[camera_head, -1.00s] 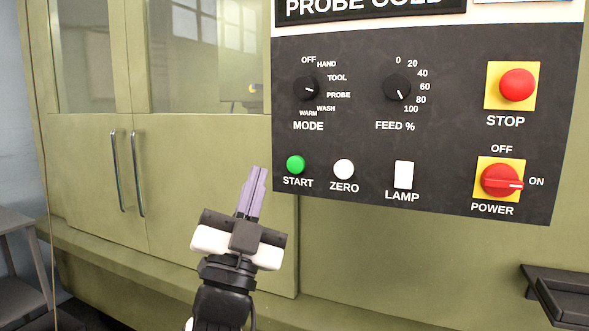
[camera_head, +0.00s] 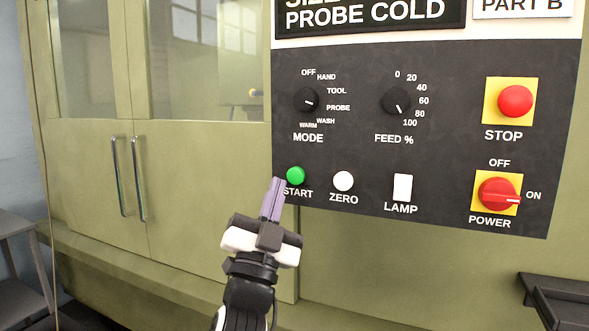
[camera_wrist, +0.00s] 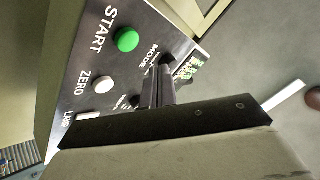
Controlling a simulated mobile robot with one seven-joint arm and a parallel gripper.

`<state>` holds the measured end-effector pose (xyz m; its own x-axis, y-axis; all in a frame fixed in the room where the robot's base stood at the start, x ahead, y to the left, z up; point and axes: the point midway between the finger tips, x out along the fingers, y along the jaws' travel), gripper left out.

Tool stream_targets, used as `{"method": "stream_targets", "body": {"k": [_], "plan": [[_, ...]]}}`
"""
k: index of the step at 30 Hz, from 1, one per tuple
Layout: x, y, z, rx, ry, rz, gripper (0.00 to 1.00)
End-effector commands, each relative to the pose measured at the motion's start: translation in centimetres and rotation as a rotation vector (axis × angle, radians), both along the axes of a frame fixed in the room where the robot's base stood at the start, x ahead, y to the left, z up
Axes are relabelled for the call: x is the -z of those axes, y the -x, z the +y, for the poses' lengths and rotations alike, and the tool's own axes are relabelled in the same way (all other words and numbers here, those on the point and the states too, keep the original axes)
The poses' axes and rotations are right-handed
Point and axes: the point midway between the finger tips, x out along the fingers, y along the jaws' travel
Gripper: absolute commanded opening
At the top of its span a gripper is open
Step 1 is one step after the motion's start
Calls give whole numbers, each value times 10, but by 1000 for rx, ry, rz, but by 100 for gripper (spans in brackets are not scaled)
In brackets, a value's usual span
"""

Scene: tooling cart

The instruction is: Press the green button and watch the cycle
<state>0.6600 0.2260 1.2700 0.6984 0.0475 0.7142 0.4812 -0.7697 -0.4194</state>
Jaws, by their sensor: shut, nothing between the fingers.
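The green START button (camera_head: 295,175) sits at the lower left of the black control panel (camera_head: 350,145). It also shows in the wrist view (camera_wrist: 126,39), unobscured. My gripper (camera_head: 279,181) is shut and empty, its purple fingers pointing up at the panel's lower left edge. The fingertips appear just left of and below the green button and overlap the start of its label. In the wrist view the fingers (camera_wrist: 164,68) lie to one side of the button with a gap in the picture. I see no contact with the button.
Beside START are the white ZERO button (camera_head: 343,181) and the LAMP switch (camera_head: 402,187). The red STOP button (camera_head: 515,101) and red POWER knob (camera_head: 498,194), pointing to ON, are at right. The MODE knob (camera_head: 306,101) points towards PROBE. The sign (camera_head: 365,14) reads PROBE COLD.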

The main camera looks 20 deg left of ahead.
Motion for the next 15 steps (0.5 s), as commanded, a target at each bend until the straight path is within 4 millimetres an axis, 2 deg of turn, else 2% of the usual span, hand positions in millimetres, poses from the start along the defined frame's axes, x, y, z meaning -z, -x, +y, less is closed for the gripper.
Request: {"method": "stream_targets", "body": {"k": [1,6,15], "plan": [[-2,-8,-1,2,2,3,0],[0,-26,-2,2,1,1,0],[0,-36,-2,1,-1,1,0]]}}
